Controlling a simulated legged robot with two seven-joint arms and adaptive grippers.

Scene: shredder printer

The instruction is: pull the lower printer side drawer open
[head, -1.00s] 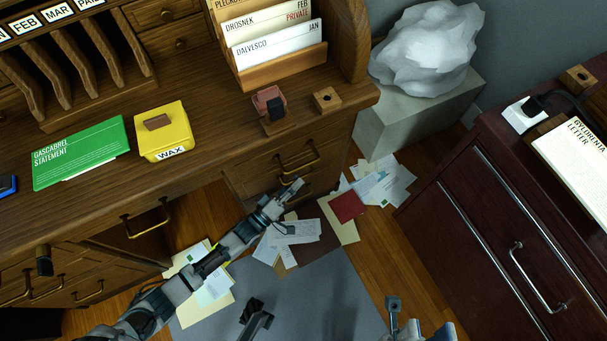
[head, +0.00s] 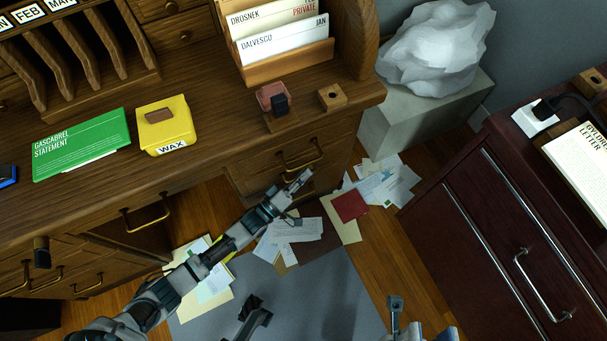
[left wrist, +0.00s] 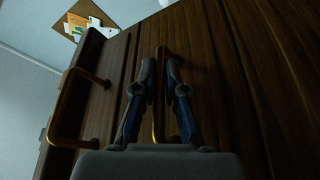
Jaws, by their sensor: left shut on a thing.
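The wooden desk's right pedestal has two stacked drawers. The upper drawer's brass handle (head: 302,158) is clear of my gripper. My left gripper (head: 298,185) reaches the lower drawer front below it and hides most of that drawer. In the left wrist view, the fingers (left wrist: 160,72) stand on both sides of a brass handle (left wrist: 158,123) and are shut on it. Another brass handle (left wrist: 75,110) is to the left there. The lower drawer looks flush with the desk. Dark and grey parts of my right gripper (head: 395,304) seem to show at the bottom edge; its fingers are unclear.
Papers and a red folder (head: 349,206) lie on the floor by the pedestal and a grey mat (head: 310,290). A stone plinth (head: 420,110) stands right of the desk. A dark red cabinet (head: 455,240) stands at the right.

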